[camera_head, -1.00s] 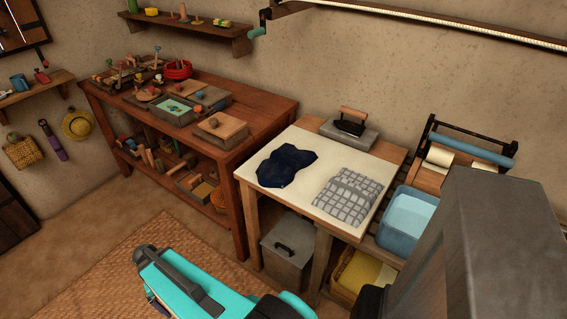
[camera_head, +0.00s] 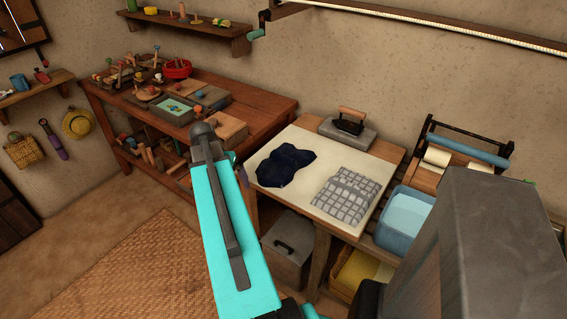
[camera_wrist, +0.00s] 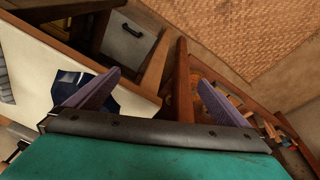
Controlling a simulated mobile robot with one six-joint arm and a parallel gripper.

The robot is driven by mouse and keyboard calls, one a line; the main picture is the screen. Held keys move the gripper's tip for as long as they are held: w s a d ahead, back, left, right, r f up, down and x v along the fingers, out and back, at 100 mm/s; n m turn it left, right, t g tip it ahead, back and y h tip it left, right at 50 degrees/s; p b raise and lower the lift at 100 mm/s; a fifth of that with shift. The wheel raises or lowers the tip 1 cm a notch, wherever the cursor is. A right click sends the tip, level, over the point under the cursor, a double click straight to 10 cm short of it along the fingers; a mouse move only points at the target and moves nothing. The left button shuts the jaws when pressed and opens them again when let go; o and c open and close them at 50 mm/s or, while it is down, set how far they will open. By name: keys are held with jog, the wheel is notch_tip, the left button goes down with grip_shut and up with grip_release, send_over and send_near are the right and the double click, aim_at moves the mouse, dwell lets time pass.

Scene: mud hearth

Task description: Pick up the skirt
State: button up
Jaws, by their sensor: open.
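Two cloth pieces lie on the pale top of the ironing table (camera_head: 297,142): a dark navy cloth (camera_head: 286,165) at the left and a grey checked cloth (camera_head: 345,196) at the right. I cannot tell for sure which is the skirt. In the wrist view the navy cloth (camera_wrist: 68,78) lies partly behind the left finger, and the checked cloth (camera_wrist: 5,84) shows at the left edge. My gripper (camera_wrist: 160,78) is open and empty, apart from both cloths, its fingers spread over the gap by the workbench. In the head view my arm mostly hides it.
A black iron (camera_head: 351,120) stands on a grey block at the table's back. A wooden workbench (camera_head: 262,105) with tools and boxes stands left. A blue basin (camera_head: 405,222) is at right. A grey lidded box (camera_head: 287,252) sits below. A woven mat (camera_head: 140,265) covers the floor.

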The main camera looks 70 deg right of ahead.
jog(key=s+d+r+m+h, duration=0.1)
jog(key=s+d+r+m, duration=0.1)
jog(key=s+d+r, duration=0.4)
jog(key=s+d+r+m+h, duration=0.1)
jog(key=s+d+r+m, duration=0.2)
jog(key=r, duration=0.7)
jog(key=s+d, duration=0.2)
jog(key=s, duration=0.2)
jog(key=shift+d+g+p, duration=0.3)
jog(key=shift+d+p, duration=0.1)
jog(key=shift+s+f, duration=0.1)
jog(key=shift+f, duration=0.05)
jog(key=p, duration=0.1)
send_over(283, 156)
jog(key=a, duration=0.3)
jog(key=shift+w+d+f, duration=0.15)
jog(key=shift+f, duration=1.8)
jog(key=shift+w+d+f, duration=0.1)
jog(key=shift+w+f, duration=0.05)
jog(key=shift+f, duration=1.8)
jog(key=shift+f, duration=0.15)
jog(key=shift+p+x, duration=0.85)
jog(key=shift+x, duration=1.6)
jog(key=shift+c, duration=0.4)
